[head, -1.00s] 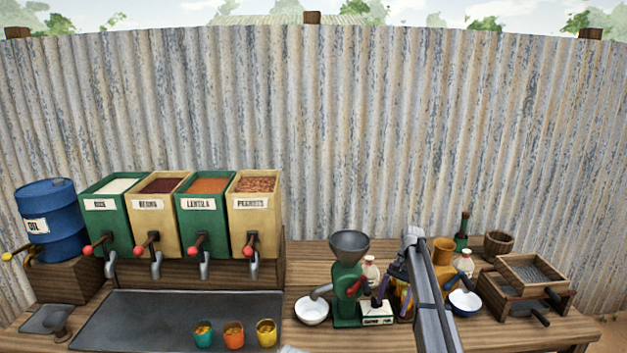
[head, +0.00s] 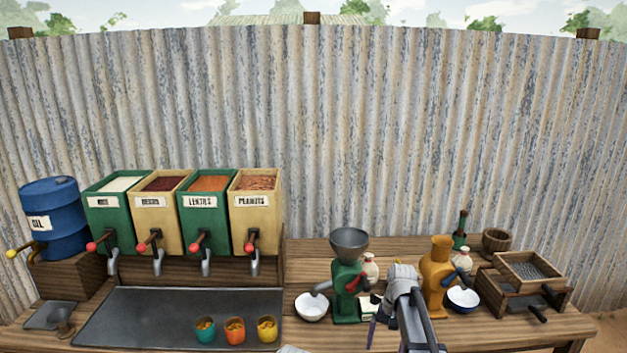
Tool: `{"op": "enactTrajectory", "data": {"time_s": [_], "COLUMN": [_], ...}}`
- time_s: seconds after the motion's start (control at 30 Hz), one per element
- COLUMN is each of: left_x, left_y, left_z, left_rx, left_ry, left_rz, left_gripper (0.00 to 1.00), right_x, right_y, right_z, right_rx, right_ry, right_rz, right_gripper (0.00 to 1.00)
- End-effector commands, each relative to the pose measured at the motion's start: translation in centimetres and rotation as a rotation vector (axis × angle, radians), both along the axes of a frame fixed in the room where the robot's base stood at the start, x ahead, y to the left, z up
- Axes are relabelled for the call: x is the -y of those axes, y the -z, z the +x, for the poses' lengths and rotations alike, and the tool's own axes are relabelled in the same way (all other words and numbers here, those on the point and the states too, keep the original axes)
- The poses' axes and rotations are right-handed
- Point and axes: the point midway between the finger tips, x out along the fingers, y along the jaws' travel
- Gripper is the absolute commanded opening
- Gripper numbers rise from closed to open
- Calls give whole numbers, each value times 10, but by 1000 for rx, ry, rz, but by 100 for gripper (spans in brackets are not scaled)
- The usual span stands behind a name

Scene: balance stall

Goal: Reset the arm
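My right arm comes in from the bottom edge, right of centre, in the head view. My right gripper (head: 388,338) hangs low at the front of the table, in front of the green grinder and the orange grinder. Its two dark fingers look spread apart, with nothing seen between them; the arm hides part of it. My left gripper is not in view; only a small pale grey piece shows at the bottom edge, and I cannot tell what it is.
A green grinder (head: 346,290) with a white bowl (head: 311,307) stands left of my arm. An orange grinder (head: 436,275) and another bowl (head: 463,300) stand close on its right. Three cups, the orange one (head: 235,331) in the middle, sit on the dark tray (head: 140,318).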

Motion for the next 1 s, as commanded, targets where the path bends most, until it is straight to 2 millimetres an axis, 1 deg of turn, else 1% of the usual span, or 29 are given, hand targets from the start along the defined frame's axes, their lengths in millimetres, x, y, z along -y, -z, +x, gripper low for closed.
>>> {"op": "enactTrajectory", "data": {"time_s": [0.03, 0.1, 0.17, 0.2, 0.4, 0.47, 0.5, 0.57, 0.8, 0.9, 1.0], "left_x": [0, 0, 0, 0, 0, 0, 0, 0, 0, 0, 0], "left_y": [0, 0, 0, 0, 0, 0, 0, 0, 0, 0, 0], "left_z": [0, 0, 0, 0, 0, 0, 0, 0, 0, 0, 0], "left_rx": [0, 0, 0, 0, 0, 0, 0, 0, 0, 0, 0], "left_ry": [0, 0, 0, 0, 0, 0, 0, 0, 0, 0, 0], "left_rz": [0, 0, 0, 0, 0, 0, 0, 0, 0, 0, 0], "left_gripper": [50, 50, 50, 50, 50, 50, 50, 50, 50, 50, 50], "right_x": [-8, -13, -18, -20, -28, -29, -41, -55, -104, -122, -132], "right_y": [1, 2, 3, 3, 3, 3, 3, 3, 3, 2, 2], "right_z": [-37, -68, -92, -107, -171, -190, -180, -183, -208, -219, -227], "right_rx": [26, 66, 97, 116, 200, 222, 210, 194, 140, 121, 108], "right_ry": [-44, -109, -164, -198, -352, -396, -426, -463, -614, -669, -708], "right_rz": [-10, -28, -43, -53, -101, -115, -115, -118, -142, -153, -163], "right_gripper": [92, 92, 92, 92, 92, 92, 92, 92, 92, 92, 92]}}
